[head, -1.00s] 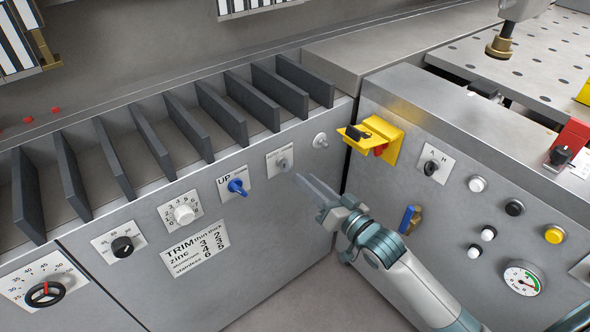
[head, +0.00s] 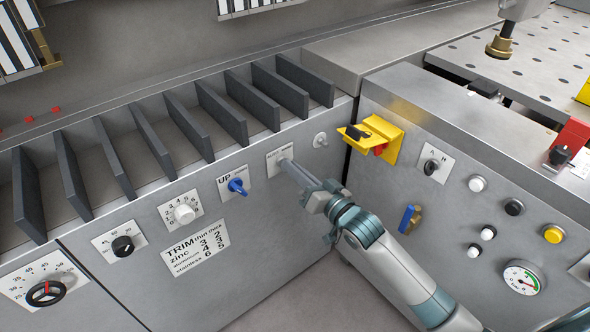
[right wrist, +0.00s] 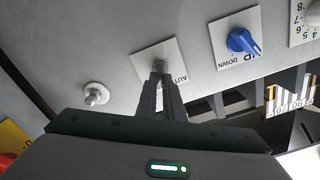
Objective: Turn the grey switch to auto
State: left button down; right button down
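The grey switch (right wrist: 158,66) sits on a white plate (right wrist: 140,57) in the right wrist view, with "AUT" readable and the rest of the lettering covered. In the head view the same plate (head: 272,158) is on the left grey panel, and my fingers hide most of the knob. My right gripper (head: 285,165) reaches it from the lower right. Its two fingertips (right wrist: 160,76) are at the knob, one on each side, close together. I cannot tell whether they press on it or stand slightly apart from it. My left gripper is not in view.
A blue UP/DOWN switch (head: 237,186) is left of the plate, and a small metal toggle (head: 320,140) is right of it. A yellow bracket (head: 374,136) juts out at the corner. A blue-handled valve (head: 408,218) is on the right panel, beyond my arm.

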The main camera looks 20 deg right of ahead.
pick_arm(q)
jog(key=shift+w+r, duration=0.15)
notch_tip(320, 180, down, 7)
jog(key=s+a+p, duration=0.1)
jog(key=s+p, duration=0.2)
jog(key=p, duration=0.1)
pick_arm(e)
jog(key=n, duration=0.2)
jog(key=n+p, duration=0.1)
jog(key=n, duration=0.4)
jog(key=shift+s+a+r+n+p, duration=0.1)
jog(key=shift+a+r+n+p, duration=0.1)
jog(key=shift+a+n+p, duration=0.15)
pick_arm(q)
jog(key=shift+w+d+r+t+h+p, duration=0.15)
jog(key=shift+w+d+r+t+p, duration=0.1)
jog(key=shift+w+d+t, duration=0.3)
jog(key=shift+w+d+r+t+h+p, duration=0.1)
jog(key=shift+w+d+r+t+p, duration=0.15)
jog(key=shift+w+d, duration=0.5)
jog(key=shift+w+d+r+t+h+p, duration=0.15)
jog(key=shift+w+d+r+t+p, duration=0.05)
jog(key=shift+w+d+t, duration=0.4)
pick_arm(e)
jog(key=shift+f+n, duration=0.15)
jog(key=shift+n, duration=2)
